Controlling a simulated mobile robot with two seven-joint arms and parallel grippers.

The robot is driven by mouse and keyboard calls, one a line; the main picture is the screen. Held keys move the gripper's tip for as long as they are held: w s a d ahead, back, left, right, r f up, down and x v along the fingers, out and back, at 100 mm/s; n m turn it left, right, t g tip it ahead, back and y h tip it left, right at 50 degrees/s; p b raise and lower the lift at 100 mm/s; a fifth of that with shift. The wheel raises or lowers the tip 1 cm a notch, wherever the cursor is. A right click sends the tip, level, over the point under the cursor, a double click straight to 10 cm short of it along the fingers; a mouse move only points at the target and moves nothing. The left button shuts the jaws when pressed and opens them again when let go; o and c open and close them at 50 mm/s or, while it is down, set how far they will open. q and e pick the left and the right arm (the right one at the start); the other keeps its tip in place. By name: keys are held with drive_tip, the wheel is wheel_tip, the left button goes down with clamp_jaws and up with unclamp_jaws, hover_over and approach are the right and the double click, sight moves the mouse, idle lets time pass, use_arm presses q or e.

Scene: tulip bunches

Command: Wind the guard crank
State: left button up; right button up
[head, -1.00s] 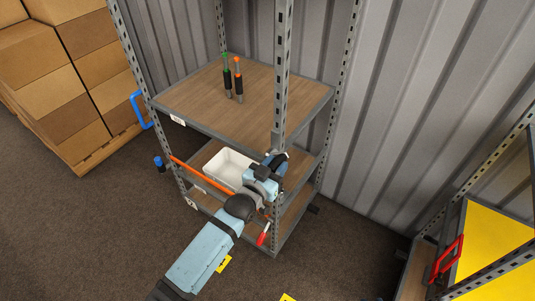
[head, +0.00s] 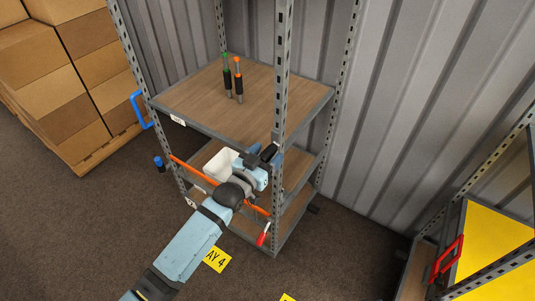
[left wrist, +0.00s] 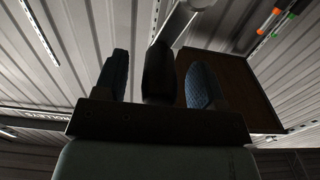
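A dark, rounded grip (head: 268,152), which looks like the crank's handle, is beside the front post of the shelf rack. My left gripper (head: 258,164) is at this grip. In the left wrist view the dark grip (left wrist: 158,75) stands between my two blue-padded fingers (left wrist: 157,82), with a gap visible on each side. A pale grey part (left wrist: 184,20) shows just above the grip. An orange bar (head: 190,170) runs across the rack's front, partly hidden by my left arm. My right gripper is not seen.
A red-gripped lever (head: 263,236) hangs by the front post. A blue handle (head: 140,108) is at the left post. A yellow panel (head: 495,240) stands right.

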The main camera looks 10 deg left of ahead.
use_arm(q)
drive_tip(key=shift+s, duration=0.1)
drive_tip(key=v, duration=0.7)
idle(0.4)
